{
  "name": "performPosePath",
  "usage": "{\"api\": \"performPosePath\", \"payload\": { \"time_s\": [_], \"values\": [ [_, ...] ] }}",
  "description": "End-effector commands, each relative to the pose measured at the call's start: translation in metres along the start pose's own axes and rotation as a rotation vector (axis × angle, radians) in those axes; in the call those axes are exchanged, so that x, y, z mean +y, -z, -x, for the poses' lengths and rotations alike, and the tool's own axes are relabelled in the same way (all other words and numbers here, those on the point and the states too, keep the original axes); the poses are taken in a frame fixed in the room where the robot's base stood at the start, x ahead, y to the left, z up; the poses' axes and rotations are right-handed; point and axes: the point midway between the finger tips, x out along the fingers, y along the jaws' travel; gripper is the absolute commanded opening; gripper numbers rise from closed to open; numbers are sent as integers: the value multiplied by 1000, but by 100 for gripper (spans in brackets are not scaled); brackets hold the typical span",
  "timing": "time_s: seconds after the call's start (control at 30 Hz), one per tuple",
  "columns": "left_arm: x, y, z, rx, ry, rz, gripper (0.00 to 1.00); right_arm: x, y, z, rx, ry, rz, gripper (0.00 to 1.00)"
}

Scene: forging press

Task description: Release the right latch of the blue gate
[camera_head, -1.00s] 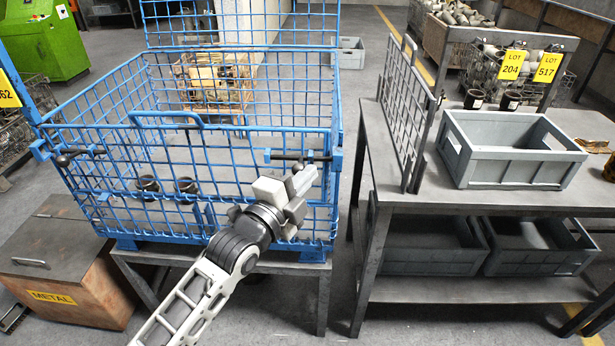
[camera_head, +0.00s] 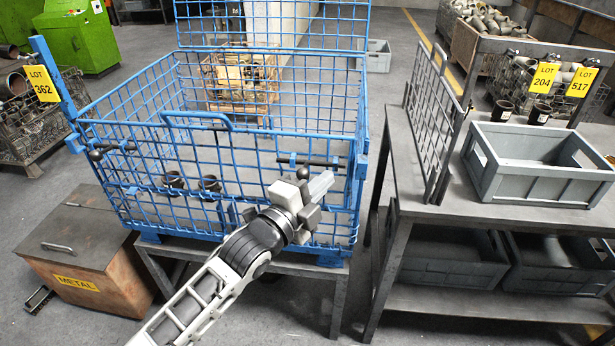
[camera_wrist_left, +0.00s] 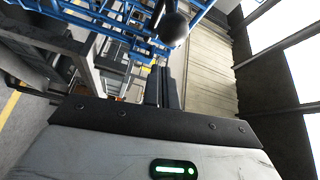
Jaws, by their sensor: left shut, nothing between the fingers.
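The blue gate (camera_head: 200,195) is the wire mesh front of a blue cage and stands upright. Its right latch (camera_head: 315,162) is a dark horizontal bar at the upper right of the gate. The left latch (camera_head: 110,150) is a similar bar with a round knob. My left gripper (camera_head: 320,184) is shut and empty, just below the right latch, and partly covers the area beneath the bar. In the left wrist view a black ball knob (camera_wrist_left: 173,28) appears just beyond the closed fingers (camera_wrist_left: 164,88). Whether they touch is unclear. My right gripper is not in view.
A grey table (camera_head: 400,196) with an upright mesh panel (camera_head: 432,120) and a grey crate (camera_head: 535,180) stands close on the right. A metal chest (camera_head: 85,250) stands at the lower left. Two dark cups (camera_head: 173,180) sit inside the cage.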

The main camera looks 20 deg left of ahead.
Motion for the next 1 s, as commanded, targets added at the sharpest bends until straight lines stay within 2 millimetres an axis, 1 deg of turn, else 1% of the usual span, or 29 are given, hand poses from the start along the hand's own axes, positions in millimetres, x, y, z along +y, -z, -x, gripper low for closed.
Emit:
{"api": "performPosePath", "payload": {
  "time_s": [0.03, 0.07, 0.1, 0.3, 0.4, 0.5, 0.67, 1.0],
  "values": [
    [-5, 13, -4, 1, 1, 7, 0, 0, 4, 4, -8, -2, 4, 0],
    [2, 8, 9, -1, -4, 1, 0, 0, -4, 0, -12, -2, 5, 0],
    [2, 7, 20, 0, -4, -2, 0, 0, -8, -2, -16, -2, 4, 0],
    [2, 8, 65, 1, -3, 0, 0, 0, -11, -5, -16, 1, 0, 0],
    [1, 8, 80, 1, -2, 0, 0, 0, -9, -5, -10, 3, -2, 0],
    [1, 8, 91, 1, -2, 0, 0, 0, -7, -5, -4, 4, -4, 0],
    [0, 8, 98, 1, 1, 0, 0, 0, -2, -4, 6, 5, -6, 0],
    [-1, 8, 98, 2, 1, 0, 0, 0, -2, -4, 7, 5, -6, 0]
  ]
}}
